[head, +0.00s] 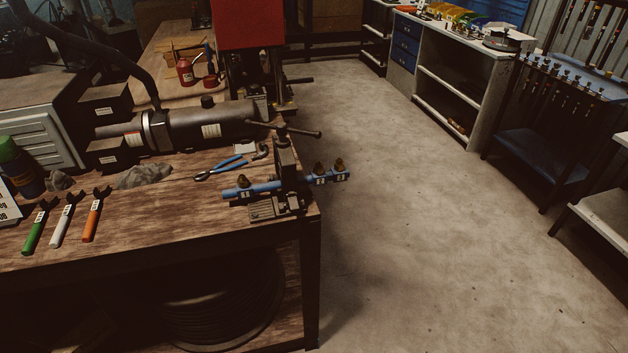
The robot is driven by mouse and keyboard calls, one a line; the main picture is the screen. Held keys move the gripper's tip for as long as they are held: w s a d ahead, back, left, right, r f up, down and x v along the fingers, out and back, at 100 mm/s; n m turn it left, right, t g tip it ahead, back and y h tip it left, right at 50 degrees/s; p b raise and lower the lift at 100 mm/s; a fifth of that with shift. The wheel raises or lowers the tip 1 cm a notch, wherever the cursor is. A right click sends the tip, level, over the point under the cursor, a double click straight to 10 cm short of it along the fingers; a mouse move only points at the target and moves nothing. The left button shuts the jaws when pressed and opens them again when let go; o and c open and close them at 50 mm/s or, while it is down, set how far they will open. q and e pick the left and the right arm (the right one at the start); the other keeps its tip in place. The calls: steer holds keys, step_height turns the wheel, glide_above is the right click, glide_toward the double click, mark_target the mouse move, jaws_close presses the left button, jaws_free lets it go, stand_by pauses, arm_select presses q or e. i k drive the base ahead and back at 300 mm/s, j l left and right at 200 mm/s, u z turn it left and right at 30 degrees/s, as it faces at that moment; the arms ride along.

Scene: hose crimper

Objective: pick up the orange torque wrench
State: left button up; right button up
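The orange torque wrench (91,222) lies on the wooden workbench (160,232) at the left, near its front edge. Its orange handle points toward the front edge and its dark open jaw points away. A white wrench (62,226) and a green wrench (36,232) lie beside it to the left, roughly parallel and apart from it. Neither of my grippers shows in the head view.
A vise (286,180) holding a blue bar with fittings (262,188) stands at the bench's right corner. Blue-handled pliers (219,168), a grey rag (145,175) and a dark cylindrical machine (190,127) lie behind the wrenches. Open concrete floor (430,220) spreads to the right.

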mark_target(88, 234)
steer(key=u, duration=1.25)
